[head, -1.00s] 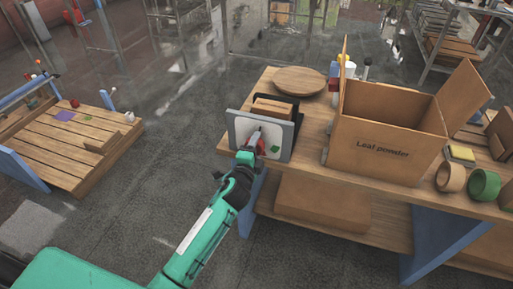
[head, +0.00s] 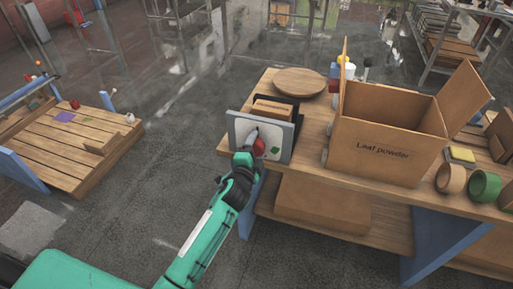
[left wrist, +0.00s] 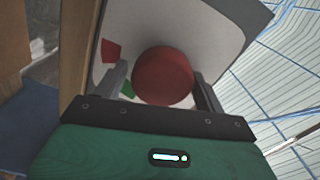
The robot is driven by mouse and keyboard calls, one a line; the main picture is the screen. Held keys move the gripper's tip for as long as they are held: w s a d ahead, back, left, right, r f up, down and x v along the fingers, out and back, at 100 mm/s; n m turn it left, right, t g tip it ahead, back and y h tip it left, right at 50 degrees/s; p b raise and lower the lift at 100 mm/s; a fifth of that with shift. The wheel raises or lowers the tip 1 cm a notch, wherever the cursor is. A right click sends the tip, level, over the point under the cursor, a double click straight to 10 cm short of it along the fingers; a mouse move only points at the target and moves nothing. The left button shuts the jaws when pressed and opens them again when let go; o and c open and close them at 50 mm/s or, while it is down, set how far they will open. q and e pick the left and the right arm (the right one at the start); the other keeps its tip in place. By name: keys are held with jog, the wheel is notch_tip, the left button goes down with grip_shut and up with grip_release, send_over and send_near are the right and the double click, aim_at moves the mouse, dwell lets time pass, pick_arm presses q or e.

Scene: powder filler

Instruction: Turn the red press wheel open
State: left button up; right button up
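The red press wheel (head: 258,144) is on the white face of an upright panel (head: 236,126) at the table's left end. In the left wrist view the wheel (left wrist: 163,76) is a round red knob in the middle, facing the camera. My left gripper (head: 250,146) is at the panel's face. In the left wrist view its fingers (left wrist: 162,88) stand apart, one on each side of the wheel, with a narrow gap seeming to show on both sides. Contact cannot be told. My right gripper is in neither view.
A red patch (left wrist: 110,51) and a green mark (head: 275,150) are on the panel near the wheel. A brown box marked Leaf powder (head: 385,148) and a round wooden board (head: 299,81) stand on the table.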

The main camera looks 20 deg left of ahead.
pick_arm(q)
jog(key=shift+o, duration=0.2)
jog(key=shift+s, duration=0.25)
jog(key=s+b, duration=0.1)
jog(key=s, duration=1.2)
jog(key=shift+s+a+b, duration=0.15)
jog(key=shift+a+b, duration=0.1)
jog(key=shift+b, duration=0.15)
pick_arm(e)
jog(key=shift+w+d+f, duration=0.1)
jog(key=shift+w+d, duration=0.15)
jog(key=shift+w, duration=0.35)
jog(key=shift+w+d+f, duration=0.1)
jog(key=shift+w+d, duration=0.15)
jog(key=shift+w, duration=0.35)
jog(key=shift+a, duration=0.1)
